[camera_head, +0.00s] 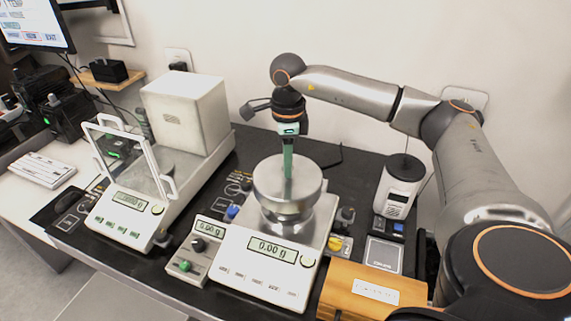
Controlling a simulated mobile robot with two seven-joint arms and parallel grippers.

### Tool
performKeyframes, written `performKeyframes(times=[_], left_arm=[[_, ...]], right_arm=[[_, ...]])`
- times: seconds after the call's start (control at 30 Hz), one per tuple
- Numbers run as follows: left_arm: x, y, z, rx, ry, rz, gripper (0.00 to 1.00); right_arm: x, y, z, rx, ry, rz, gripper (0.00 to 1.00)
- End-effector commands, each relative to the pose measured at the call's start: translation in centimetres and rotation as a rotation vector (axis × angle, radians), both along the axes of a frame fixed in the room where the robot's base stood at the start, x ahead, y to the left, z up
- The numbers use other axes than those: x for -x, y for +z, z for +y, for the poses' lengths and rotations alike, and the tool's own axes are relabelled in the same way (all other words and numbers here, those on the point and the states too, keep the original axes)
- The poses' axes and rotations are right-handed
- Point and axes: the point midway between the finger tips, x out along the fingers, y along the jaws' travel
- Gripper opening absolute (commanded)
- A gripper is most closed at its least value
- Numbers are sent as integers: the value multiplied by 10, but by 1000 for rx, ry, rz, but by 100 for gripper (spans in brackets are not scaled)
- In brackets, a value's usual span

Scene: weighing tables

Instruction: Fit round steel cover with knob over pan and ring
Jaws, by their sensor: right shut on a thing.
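My right gripper (288,170) points straight down over the right-hand balance and is shut on the round steel cover's knob, which its fingers hide. The steel cover (268,180) is level, a wide shiny disc above the balance's weighing pan and ring (287,222). The cover hides most of the pan and ring, so I cannot tell whether it touches them. The right-hand balance (262,265) is white and its display reads about 0.00 g. My left gripper is out of view.
A left balance (125,220) has a raised clear frame and a white box (187,112) behind it. A small control box (200,250) stands between the balances. A wooden box (350,290) and a white device (398,187) stand to the right.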

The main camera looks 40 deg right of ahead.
Motion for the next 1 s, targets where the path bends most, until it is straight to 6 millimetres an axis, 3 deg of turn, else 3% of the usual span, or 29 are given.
performKeyframes(times=[0.63,1.0], left_arm=[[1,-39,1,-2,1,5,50],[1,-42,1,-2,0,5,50]], right_arm=[[0,-45,0,0,-2,-1,0],[0,-49,0,0,-1,-3,0]])
